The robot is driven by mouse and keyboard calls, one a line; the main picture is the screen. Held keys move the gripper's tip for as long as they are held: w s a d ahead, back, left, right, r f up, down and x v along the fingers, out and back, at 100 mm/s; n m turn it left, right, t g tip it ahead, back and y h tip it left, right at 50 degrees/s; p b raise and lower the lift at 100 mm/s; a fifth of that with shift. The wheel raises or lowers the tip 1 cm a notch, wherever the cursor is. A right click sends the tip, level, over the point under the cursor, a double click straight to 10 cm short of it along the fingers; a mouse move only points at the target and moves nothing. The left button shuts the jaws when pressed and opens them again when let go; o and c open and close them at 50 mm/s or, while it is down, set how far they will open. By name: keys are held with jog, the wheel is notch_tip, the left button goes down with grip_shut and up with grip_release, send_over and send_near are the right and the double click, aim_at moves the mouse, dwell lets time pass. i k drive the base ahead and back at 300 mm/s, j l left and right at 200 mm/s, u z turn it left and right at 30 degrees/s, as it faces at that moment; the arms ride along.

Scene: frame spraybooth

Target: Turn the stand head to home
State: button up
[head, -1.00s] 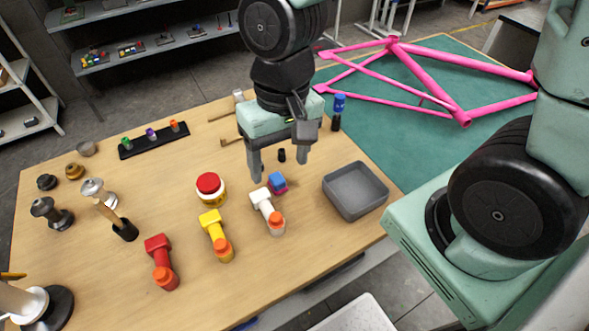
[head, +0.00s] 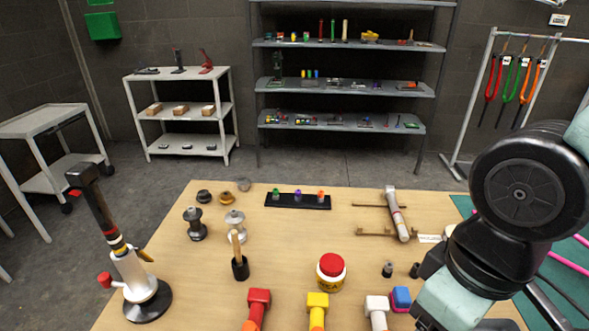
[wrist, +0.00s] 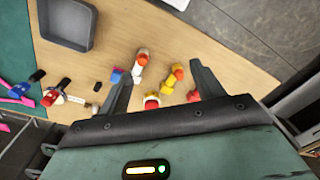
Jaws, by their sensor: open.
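The stand (head: 138,278) is at the left edge of the table in the head view. It has a round black base, a white post with a red knob on its left side and a small yellowish lever on its right. Its dark head (head: 92,200) rises from the post, tilted up to the left, with coloured bands near its foot. My gripper (wrist: 160,68) is open in the wrist view, with nothing between its fingers, above the table. The head view does not show its fingers. The stand is not seen in the wrist view.
On the table (head: 190,300) are red (head: 257,310), yellow (head: 318,310) and white (head: 376,310) bottles, a red-lidded jar (head: 331,270), a brush in a black holder (head: 240,268) and metal cups (head: 194,225). A grey tray (wrist: 66,22) shows in the wrist view. Shelves stand behind.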

aim_at(139, 286)
jog(key=k+j, duration=0.1)
jog(key=j, duration=0.35)
jog(key=k+j, duration=0.15)
jog(key=j, duration=0.25)
jog(key=k+j, duration=0.1)
jog(key=j, duration=0.35)
jog(key=k+j, duration=0.1)
jog(key=j, duration=0.35)
jog(key=k+j, duration=0.15)
jog(key=j, duration=0.25)
jog(key=k+j, duration=0.1)
jog(key=j, duration=0.35)
jog(key=k+j, duration=0.15)
jog(key=j, duration=0.3)
jog(key=i+j, duration=0.25)
jog(key=i, duration=0.2)
